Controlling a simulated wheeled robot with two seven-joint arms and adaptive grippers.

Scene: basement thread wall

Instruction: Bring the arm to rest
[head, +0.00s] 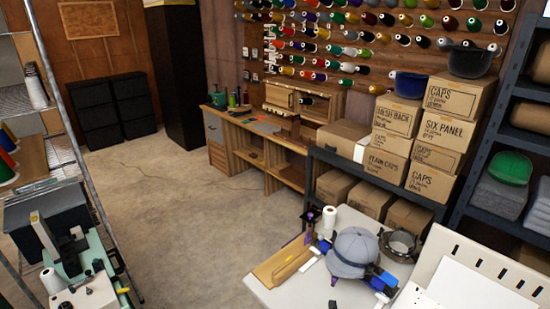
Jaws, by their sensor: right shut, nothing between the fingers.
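My right gripper (376,274) appears low in the head view as a small blue and black shape at the right front of the grey-blue cap (352,247). It is shut with nothing between its fingers. Whether it touches the cap or is only in front of it, I cannot tell. The cap sits on the white table (284,296). My left gripper is not in view.
On the table are a metal ring (400,244), a white thread cone (329,219) and a tan wooden piece (281,263). A slotted white panel (482,267) stands at right. Cap boxes (440,138) stand behind. The concrete floor (185,215) is clear.

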